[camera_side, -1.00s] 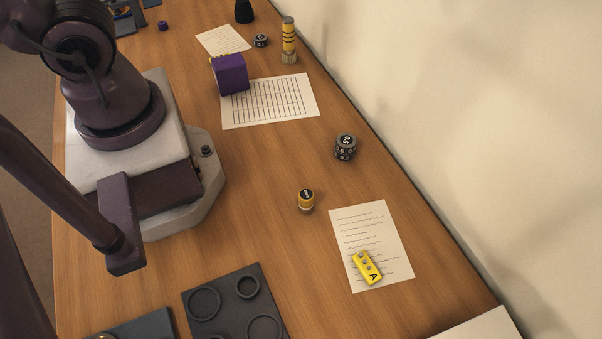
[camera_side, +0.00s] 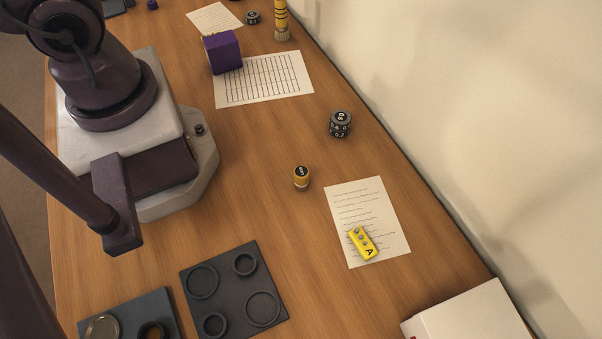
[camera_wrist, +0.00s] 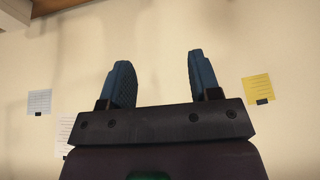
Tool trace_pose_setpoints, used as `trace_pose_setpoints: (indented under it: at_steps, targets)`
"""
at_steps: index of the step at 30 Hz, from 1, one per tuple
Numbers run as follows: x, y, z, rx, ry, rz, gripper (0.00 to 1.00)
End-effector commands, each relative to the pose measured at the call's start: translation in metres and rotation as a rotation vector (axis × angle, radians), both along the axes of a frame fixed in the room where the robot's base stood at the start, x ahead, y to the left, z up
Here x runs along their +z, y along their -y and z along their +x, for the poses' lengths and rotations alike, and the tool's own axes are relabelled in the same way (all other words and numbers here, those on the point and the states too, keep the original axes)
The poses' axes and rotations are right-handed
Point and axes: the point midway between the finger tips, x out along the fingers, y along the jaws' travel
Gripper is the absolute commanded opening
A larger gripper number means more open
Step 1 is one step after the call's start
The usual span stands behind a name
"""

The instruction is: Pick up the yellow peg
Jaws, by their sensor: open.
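I cannot tell for certain which of these is the yellow peg. My gripper (camera_wrist: 160,65) shows in the wrist view with its two blue fingers apart and nothing between them.
A purple cube (camera_side: 223,52) sits at a gridded sheet. A dark plate with rings (camera_side: 191,319) and a white box (camera_side: 470,318) are at the front. The wall runs along the right. Table around the short cylinder is clear.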

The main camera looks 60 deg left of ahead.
Motion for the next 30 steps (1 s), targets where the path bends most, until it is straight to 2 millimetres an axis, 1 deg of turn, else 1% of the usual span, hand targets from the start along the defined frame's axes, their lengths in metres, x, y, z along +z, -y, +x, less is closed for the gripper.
trace_pose_setpoints:
  at_steps: [2, 5, 9, 14, 18, 23, 30]
  targets:
    - [-0.009, -0.003, 0.002, 0.017, -0.046, 0.000, 0.57]
    - [-0.029, -0.009, 0.008, 0.045, -0.149, -0.004, 0.57]
    - [-0.066, -0.013, 0.018, 0.112, -0.342, -0.065, 0.57]
    - [-0.110, -0.011, 0.024, 0.210, -0.565, -0.187, 0.57]
    - [-0.149, -0.006, 0.025, 0.314, -0.752, -0.316, 0.57]
    - [-0.192, 0.005, 0.023, 0.454, -0.956, -0.481, 0.57]
    - [-0.257, 0.029, 0.017, 0.710, -1.234, -0.762, 0.57]
